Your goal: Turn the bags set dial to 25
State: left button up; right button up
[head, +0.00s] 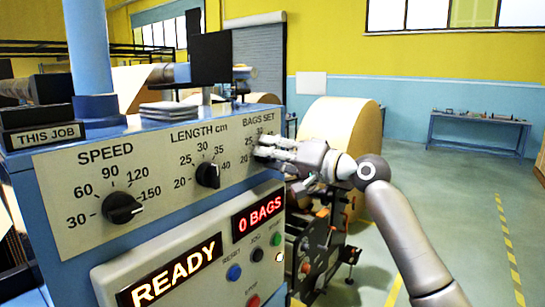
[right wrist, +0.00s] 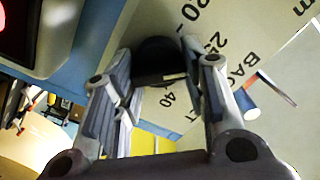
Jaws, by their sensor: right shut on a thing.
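The bags set dial is a black knob (right wrist: 158,58) that shows between the fingers in the right wrist view. In the head view my right gripper (head: 264,147) covers most of it, at the right end of the dial panel (head: 150,178). My right gripper is shut on the knob, with one finger on each side in the right wrist view (right wrist: 158,75). A pale mark on the knob's edge faces the printed 40 in that view, but I cannot read the setting surely. My left gripper is not in view.
The speed dial (head: 122,208) and length dial (head: 208,174) sit left on the same panel. Below are a READY display (head: 177,271), a 0 BAGS display (head: 259,216) and several buttons. A kraft roll (head: 342,125) stands behind my right arm. Open floor lies to the right.

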jog(key=shift+f, duration=0.25)
jog(key=o, duration=1)
jog(key=shift+r, duration=0.15)
jog(key=v, duration=1.2)
